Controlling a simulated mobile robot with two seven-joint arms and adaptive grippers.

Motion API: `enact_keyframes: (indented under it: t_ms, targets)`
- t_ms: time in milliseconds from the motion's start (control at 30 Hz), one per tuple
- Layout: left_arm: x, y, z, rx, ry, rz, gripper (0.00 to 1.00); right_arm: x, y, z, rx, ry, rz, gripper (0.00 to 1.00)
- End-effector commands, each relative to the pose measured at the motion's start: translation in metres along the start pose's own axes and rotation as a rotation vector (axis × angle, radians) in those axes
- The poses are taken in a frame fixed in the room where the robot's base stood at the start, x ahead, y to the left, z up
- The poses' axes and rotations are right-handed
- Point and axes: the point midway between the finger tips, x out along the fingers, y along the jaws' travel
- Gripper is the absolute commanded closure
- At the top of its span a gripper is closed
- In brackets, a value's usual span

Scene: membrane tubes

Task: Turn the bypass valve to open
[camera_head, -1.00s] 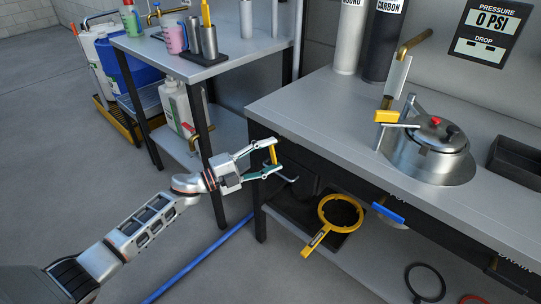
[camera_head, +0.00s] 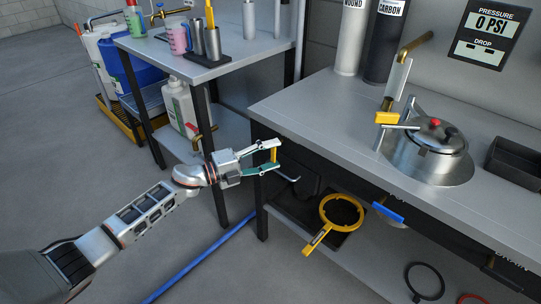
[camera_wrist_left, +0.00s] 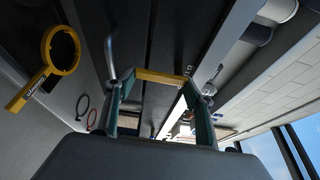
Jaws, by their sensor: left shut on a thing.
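My left gripper (camera_head: 270,158) is beside the front edge of the bench, at its left corner. It is shut on a short yellow handle (camera_head: 274,155), one finger at each end. In the left wrist view the yellow handle (camera_wrist_left: 160,77) spans the gap between the two fingertips (camera_wrist_left: 160,90). It looks like a valve handle, but no label on it is readable and its mount is hidden. Another yellow handle (camera_head: 387,117) is on top of the bench, beside a metal housing with a red knob (camera_head: 430,150). My right gripper is not in view.
A bent metal spout (camera_head: 290,179) is just right of the gripper. A yellow ring wrench (camera_head: 340,213) and a blue handle (camera_head: 388,213) are below the bench top (camera_head: 300,108). A side table (camera_head: 225,62) with cups stands behind. The wall panel (camera_head: 486,27) reads 0 PSI.

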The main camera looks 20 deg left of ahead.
Motion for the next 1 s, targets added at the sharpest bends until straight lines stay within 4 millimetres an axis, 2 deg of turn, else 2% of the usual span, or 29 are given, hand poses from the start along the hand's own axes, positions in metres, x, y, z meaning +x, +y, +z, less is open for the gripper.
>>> enact_keyframes:
  t_ms: [33,67,100,133,433,567,667,1000]
  targets:
    - [0.000,0.001,0.000,0.004,-0.001,0.002,0.69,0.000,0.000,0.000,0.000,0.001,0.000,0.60]
    - [0.000,0.001,0.000,0.004,-0.001,0.002,0.42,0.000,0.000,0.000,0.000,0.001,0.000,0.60]
    - [0.000,0.001,0.000,0.004,-0.001,0.002,0.32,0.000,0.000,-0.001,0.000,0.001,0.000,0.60]
    - [0.000,0.001,0.000,0.004,-0.001,0.001,0.30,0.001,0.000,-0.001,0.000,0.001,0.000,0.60]
    - [0.000,0.000,0.000,0.001,0.000,0.000,0.30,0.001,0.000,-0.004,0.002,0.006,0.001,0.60]
    - [-0.007,0.001,0.000,0.000,-0.001,0.002,0.30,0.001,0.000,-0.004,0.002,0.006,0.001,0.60]
    - [-0.021,0.002,0.000,0.001,-0.001,0.003,0.30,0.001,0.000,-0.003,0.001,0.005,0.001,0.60]
    - [-0.089,0.002,0.000,0.000,-0.001,0.004,0.30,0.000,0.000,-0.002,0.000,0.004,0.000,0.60]
